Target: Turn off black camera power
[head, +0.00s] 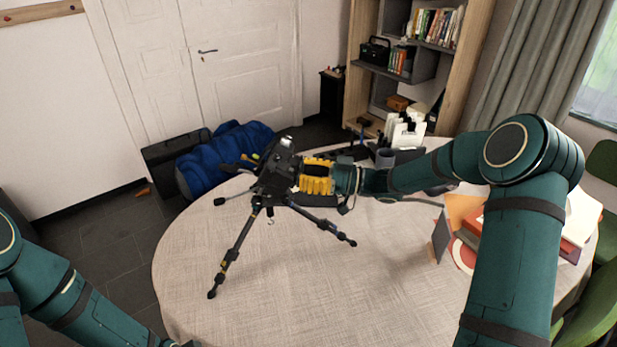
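The black camera (273,172) stands on a small black tripod (236,246) on the round table, left of its middle. My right gripper (303,175), with yellow ribbed parts, reaches in from the right. Its tip is right up against the right side of the camera. I cannot tell whether it touches the camera or how far its fingers are apart. The camera's power switch cannot be made out. My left arm is at the lower left, and its gripper is out of the picture.
The round table (300,290) has a clear front. Books and papers (570,225) lie at its right side. A mug (385,158) and a white holder (404,134) stand at the back. A blue bag (225,152) lies beyond the table, before the white door.

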